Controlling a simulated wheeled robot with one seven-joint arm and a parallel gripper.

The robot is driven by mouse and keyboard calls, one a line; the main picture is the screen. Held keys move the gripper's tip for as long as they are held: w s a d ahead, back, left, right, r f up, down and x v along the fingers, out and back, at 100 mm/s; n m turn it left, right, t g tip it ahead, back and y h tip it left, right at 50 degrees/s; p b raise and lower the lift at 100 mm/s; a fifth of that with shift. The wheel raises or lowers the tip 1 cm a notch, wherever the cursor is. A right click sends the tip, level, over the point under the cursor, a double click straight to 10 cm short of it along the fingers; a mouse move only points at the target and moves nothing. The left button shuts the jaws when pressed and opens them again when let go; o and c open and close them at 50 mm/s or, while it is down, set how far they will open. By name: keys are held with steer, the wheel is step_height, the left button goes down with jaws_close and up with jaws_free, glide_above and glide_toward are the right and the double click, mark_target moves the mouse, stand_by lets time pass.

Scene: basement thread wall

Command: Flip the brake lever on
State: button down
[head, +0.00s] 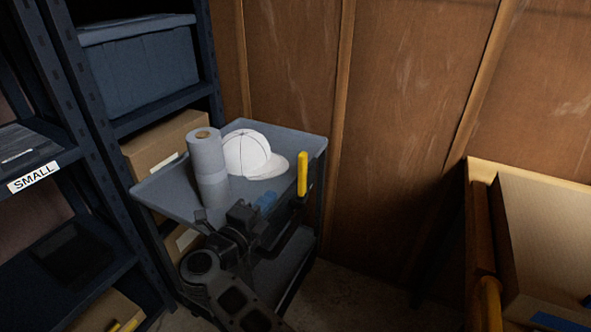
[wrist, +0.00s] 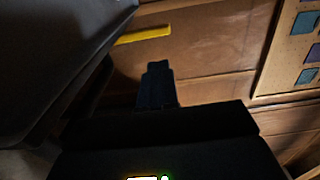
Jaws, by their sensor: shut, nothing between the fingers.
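The yellow brake lever (head: 302,174) stands upright at the right front corner of the grey cart (head: 170,186). In the wrist view the lever (wrist: 143,34) is a yellow bar lying nearly level in the picture, beyond and slightly left of my fingertips. My gripper (wrist: 158,68) is shut and empty, with a visible gap to the lever. In the head view my dark arm reaches up in front of the cart, and its end is left of and lower than the lever. The lever's lower mount is hard to make out.
A grey-blue roll (head: 208,165) and a white cap (head: 252,155) sit on the cart's top. Shelving with a "SMALL" label (head: 33,177) stands left. A wooden crate with a cardboard box (head: 552,240) is at right. Floor between cart and crate looks clear.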

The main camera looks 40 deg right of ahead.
mark_target(301, 158)
steer(key=shift+d, duration=0.1)
steer(key=x, duration=1.4)
steer(key=shift+r+p, duration=0.15)
steer(key=shift+p, duration=0.2)
steer(key=p, duration=0.1)
steer(key=r+p, duration=0.1)
steer(key=shift+w+d+y+p, duration=0.25)
steer(key=shift+d+y+p, duration=0.15)
steer(key=d+p, duration=0.1)
steer(key=p, duration=0.1)
steer(key=g+y+p, duration=0.1)
steer(key=shift+w+d+r+y+p, duration=0.15)
steer(key=shift+w+d+y+p, duration=0.15)
steer(key=shift+w+d+p, duration=0.1)
steer(key=x, duration=0.7)
steer(key=shift+b, duration=0.45)
steer(key=shift+d, duration=0.1)
